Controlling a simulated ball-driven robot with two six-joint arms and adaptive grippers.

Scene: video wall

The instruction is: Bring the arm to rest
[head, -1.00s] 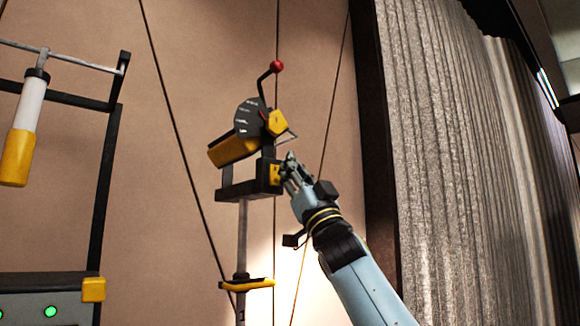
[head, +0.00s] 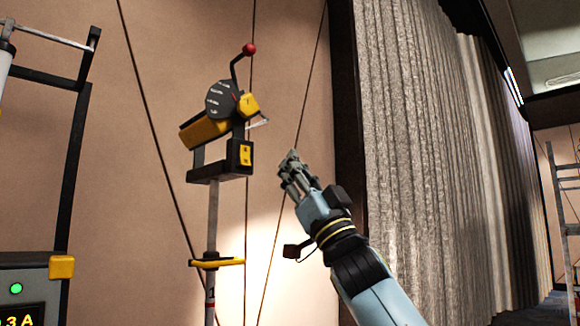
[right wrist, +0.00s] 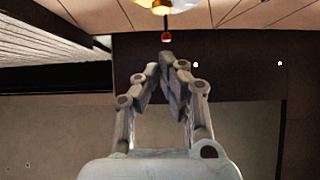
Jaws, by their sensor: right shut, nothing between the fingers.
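My right gripper (head: 288,160) is shut and empty, raised in the middle of the head view. It is apart from the yellow and black device (head: 208,132), to the right of it and slightly lower. The device has a dark dial and a crank lever with a red knob (head: 249,49), and stands on a grey pole (head: 213,235). In the right wrist view the gripper's fingers (right wrist: 166,62) meet at their tips, and a red knob (right wrist: 166,38) shows small beyond them. My left gripper is not in view.
A black frame (head: 75,180) and a control box with a green light (head: 17,288) stand at the left. Thin dark cables (head: 150,130) run up the wall. A grey curtain (head: 410,130) hangs at the right, with a ladder (head: 556,185) beyond it.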

